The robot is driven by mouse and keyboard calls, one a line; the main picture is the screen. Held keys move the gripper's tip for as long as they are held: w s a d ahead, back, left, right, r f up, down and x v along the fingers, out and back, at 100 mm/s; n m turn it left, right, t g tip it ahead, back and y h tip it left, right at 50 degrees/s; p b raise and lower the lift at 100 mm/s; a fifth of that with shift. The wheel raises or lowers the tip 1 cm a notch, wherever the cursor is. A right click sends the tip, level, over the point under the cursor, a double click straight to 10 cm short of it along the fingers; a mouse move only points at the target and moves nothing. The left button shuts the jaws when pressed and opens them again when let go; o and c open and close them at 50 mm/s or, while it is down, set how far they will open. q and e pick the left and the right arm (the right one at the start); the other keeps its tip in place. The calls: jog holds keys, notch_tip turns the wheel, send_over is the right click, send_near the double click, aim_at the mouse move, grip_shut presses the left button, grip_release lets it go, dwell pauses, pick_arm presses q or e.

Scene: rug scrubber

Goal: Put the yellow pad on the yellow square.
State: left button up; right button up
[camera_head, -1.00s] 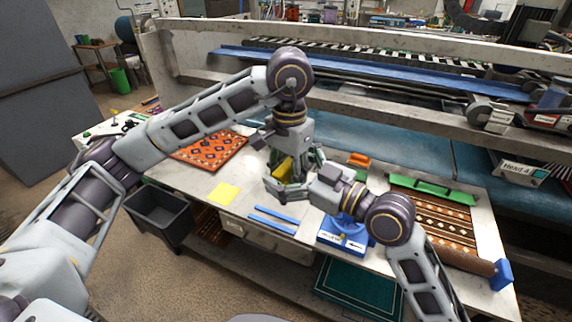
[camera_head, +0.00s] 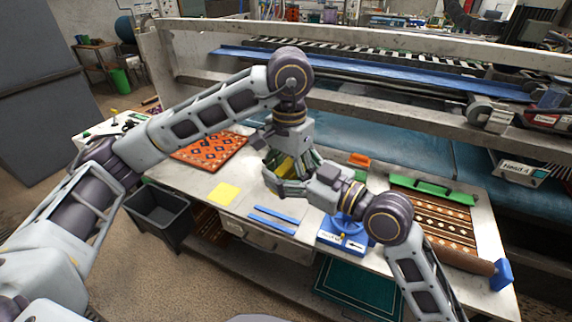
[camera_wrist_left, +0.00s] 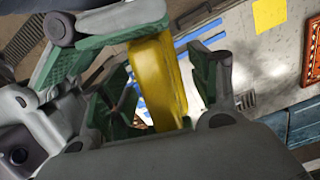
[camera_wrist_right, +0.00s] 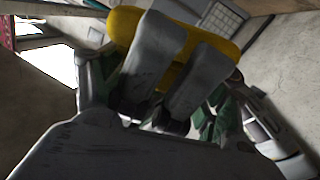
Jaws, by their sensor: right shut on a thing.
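The yellow pad (camera_head: 286,166) is held up above the workbench between my two grippers, partly hidden by their fingers. It also shows in the left wrist view (camera_wrist_left: 158,82) and the right wrist view (camera_wrist_right: 130,24). My right gripper (camera_head: 280,180) comes in from the right and is shut on the pad. My left gripper (camera_head: 290,158) points down from above; its fingers stand either side of the pad, with gaps visible in the left wrist view, so it looks open. The flat yellow square (camera_head: 223,193) lies bare on the bench, left of the grippers.
Two blue strips (camera_head: 272,219) lie at the bench front. An orange patterned rug (camera_head: 209,150) lies behind the square. A blue stand (camera_head: 342,240) is below my right arm, with a brown patterned rug (camera_head: 440,222) further right. A dark bin (camera_head: 160,212) stands left of the bench.

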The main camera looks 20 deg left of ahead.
aim_at(290, 161)
pick_arm(q)
jog(key=shift+r, duration=0.1)
dwell(0.3)
jog(key=shift+r, duration=3.9)
